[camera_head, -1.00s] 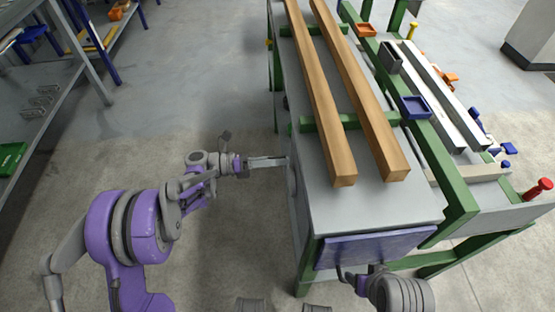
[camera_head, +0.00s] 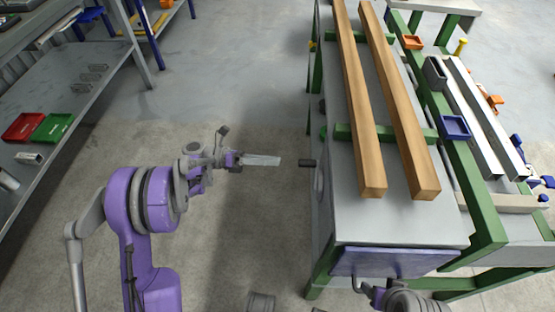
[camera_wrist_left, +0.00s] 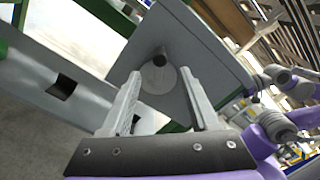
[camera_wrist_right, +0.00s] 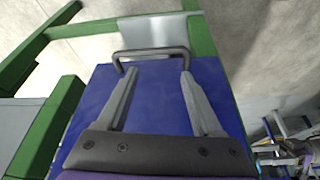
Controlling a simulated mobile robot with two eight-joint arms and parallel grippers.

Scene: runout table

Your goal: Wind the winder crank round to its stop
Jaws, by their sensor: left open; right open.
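The winder crank's dark handle (camera_head: 307,163) sticks out from the left side of the grey table, over a round disc (camera_head: 319,181). In the left wrist view the handle (camera_wrist_left: 160,57) stands at the upper part of the grey disc (camera_wrist_left: 160,79). My left gripper (camera_head: 281,161) is open and empty, with a small gap between its fingertips and the handle's end. My right gripper (camera_wrist_right: 157,73) is open in front of the dark bar handle (camera_wrist_right: 150,52) of a blue panel. I cannot tell whether its fingertips touch that bar.
Two wooden beams (camera_head: 358,110) lie along the grey table (camera_head: 393,225). The blue panel (camera_head: 395,262) is at the table's near end. A shelf (camera_head: 75,100) with red and green bins stands at the far left.

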